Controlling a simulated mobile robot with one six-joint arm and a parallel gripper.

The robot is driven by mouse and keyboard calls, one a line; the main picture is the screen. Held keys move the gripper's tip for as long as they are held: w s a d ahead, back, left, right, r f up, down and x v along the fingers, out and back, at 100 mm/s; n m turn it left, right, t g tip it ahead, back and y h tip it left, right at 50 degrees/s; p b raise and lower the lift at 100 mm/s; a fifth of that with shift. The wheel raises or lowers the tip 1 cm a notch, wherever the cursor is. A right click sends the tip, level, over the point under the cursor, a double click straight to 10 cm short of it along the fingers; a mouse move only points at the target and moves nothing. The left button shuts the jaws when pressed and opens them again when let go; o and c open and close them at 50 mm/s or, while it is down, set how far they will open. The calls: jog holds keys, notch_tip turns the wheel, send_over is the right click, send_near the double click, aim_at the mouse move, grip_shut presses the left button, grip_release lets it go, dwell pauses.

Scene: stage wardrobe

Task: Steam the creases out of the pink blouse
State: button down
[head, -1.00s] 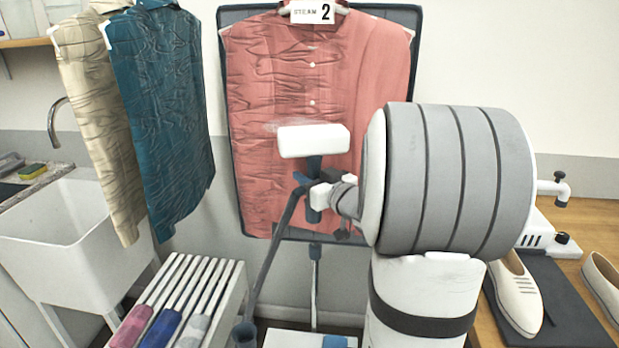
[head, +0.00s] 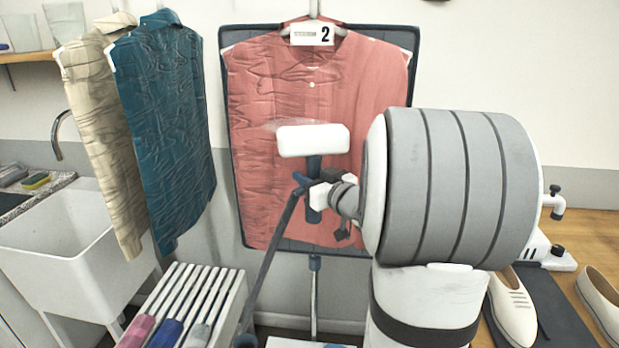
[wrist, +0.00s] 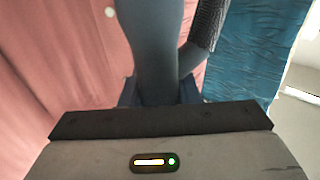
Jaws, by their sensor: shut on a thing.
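The pink blouse (head: 258,140) hangs on a dark upright board (head: 232,105) under a tag (head: 311,34) with a 2. Its left part is creased, also across the upper chest; its right part looks smoother. My gripper (head: 316,196) is shut on the dark handle of the steamer (head: 313,140). The steamer's white head is upright in front of the blouse's middle, hiding part of it, with faint steam at its left. I cannot tell whether it touches the cloth. In the wrist view the handle (wrist: 152,45) stands between the jaws (wrist: 160,100), with pink cloth beyond.
A creased blue shirt (head: 165,130) and a cream shirt (head: 95,120) hang at left, above a white sink (head: 70,235). A slotted rack (head: 195,300) with coloured rolls stands below. A dark hose (head: 270,245) runs down from the steamer. Shoes (head: 510,310) lie at right.

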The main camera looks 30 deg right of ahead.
jog(key=shift+r+p, duration=7.3)
jog(key=shift+r, duration=1.75)
jog(key=s+a, duration=0.3)
jog(key=s, duration=0.2)
jog(key=shift+a, duration=0.2)
